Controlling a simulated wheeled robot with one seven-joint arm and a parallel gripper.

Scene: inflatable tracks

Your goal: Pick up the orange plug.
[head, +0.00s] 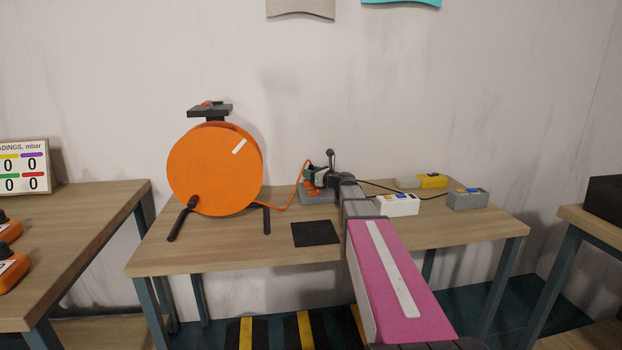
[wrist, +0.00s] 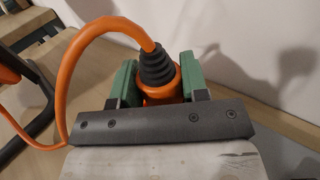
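The orange plug (wrist: 162,93) has a black ribbed cable sleeve and an orange cable. In the wrist view it sits between the green finger pads of my gripper (wrist: 160,82), and both pads appear to touch its sides. In the head view my gripper (head: 315,176) is at the back middle of the table, by a grey block (head: 318,198). There the plug is mostly hidden by the gripper. The cable (head: 290,204) runs left to the orange cable reel (head: 215,168). I cannot tell whether the plug touches the block.
The wooden table (head: 205,258) also holds a black square mat (head: 315,233), a white box (head: 398,204), a grey box (head: 468,199) and a yellow-ended box (head: 432,181) with black cables. The wall is close behind. The front left of the table is clear.

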